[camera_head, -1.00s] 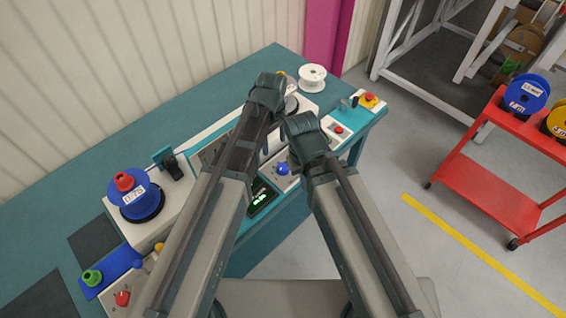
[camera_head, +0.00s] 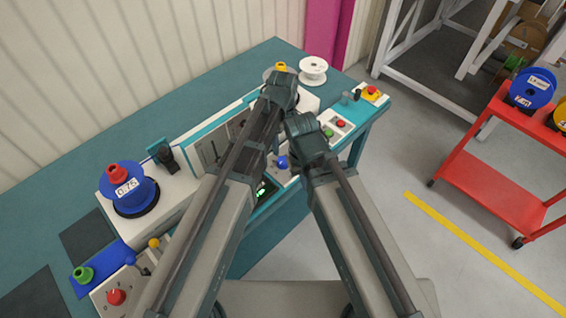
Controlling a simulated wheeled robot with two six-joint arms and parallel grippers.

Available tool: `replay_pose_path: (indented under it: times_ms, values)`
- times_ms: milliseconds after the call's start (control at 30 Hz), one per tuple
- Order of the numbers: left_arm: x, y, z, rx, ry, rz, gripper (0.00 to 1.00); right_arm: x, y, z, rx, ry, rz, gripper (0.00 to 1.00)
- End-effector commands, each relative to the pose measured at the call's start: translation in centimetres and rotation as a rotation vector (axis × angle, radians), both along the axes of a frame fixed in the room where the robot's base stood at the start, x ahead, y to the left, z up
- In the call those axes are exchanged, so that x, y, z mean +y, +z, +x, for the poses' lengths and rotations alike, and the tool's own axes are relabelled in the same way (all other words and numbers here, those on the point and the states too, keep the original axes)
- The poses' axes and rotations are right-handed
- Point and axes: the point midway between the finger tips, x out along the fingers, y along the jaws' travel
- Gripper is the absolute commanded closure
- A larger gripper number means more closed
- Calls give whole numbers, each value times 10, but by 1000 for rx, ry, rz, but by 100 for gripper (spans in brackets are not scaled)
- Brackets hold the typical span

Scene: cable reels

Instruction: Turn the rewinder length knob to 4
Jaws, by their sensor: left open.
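The rewinder machine (camera_head: 199,150) stands on a teal bench, with a slanted front panel behind my left arm. A small display with green digits (camera_head: 262,191) shows between my arms, too small to read. A blue ball-shaped handle (camera_head: 282,162) sits near it. I cannot make out a numbered length knob; my arms cover much of the panel. My left gripper (camera_head: 274,143) is open over the panel, its fingers partly hidden behind my arm. My right wrist is close to its right, above the blue handle, and hides the right gripper.
A blue reel (camera_head: 144,192) with a red cap sits at the left. A red knob (camera_head: 116,297) is on a white box in front. A white spool (camera_head: 313,70) stands at the back. A red cart (camera_head: 490,175) with reels stands right, beyond clear floor.

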Motion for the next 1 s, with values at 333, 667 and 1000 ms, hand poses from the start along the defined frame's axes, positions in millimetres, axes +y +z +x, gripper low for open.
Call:
replay_pose_path:
  times_ms: [333,667,1000]
  values:
    - [0,-56,0,0,0,0,20,0,-56,0,0,0,0,100]
    - [0,-92,0,0,0,0,20,0,-92,0,0,0,0,100]
    - [0,-93,0,0,0,0,20,0,-93,0,0,0,0,100]
